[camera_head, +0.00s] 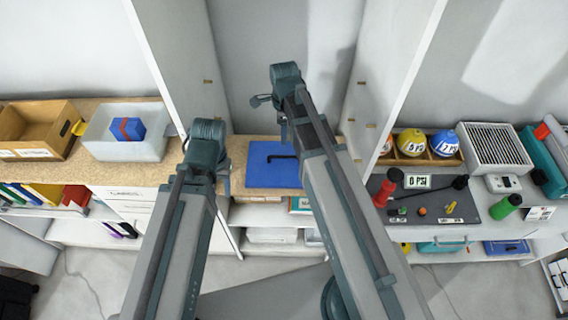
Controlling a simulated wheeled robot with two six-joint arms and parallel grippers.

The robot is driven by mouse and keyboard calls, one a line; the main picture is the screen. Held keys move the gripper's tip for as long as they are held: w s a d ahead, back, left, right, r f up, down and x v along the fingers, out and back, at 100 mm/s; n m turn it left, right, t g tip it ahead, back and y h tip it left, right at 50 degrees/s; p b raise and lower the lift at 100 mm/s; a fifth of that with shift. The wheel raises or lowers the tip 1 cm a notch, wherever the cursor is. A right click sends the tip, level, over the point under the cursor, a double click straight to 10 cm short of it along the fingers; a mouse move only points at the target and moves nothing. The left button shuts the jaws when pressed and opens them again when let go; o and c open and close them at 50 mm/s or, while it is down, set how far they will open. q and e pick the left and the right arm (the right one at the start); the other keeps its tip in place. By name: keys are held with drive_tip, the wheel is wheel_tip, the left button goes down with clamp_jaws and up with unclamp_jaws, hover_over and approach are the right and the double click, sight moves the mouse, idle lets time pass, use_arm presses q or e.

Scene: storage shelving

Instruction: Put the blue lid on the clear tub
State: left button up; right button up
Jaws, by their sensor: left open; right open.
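The blue lid (262,176) lies flat on the wooden worktop, between two tall white panels. A dark bar, perhaps its handle, shows on its top. The clear tub (102,148) stands open on the worktop to the left, beyond the left panel. A blue box with a red band (127,129) is in it. My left gripper (222,172) is open, just left of the lid, mostly hidden behind its own arm. My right gripper (272,112) is open and empty, appearing above the lid's far edge. My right arm hides the lid's right part. Neither gripper visibly touches the lid.
The white panels (385,80) stand on both sides of the lid's bay; the left one (165,60) separates it from the tub. A wooden crate (38,128) is left of the tub. A grey mat (425,205) with tools and a vented box (495,148) are at right.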

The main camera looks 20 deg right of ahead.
sight(284, 156)
wheel_tip(284, 156, down, 8)
drive_tip(key=b, duration=0.6)
drive_tip(key=shift+r+b, duration=0.2)
drive_tip(key=shift+b, duration=0.2)
drive_tip(key=f+b, duration=0.5)
drive_tip(key=shift+s+f, duration=0.15)
drive_tip(key=shift+s, duration=0.1)
clamp_jaws()
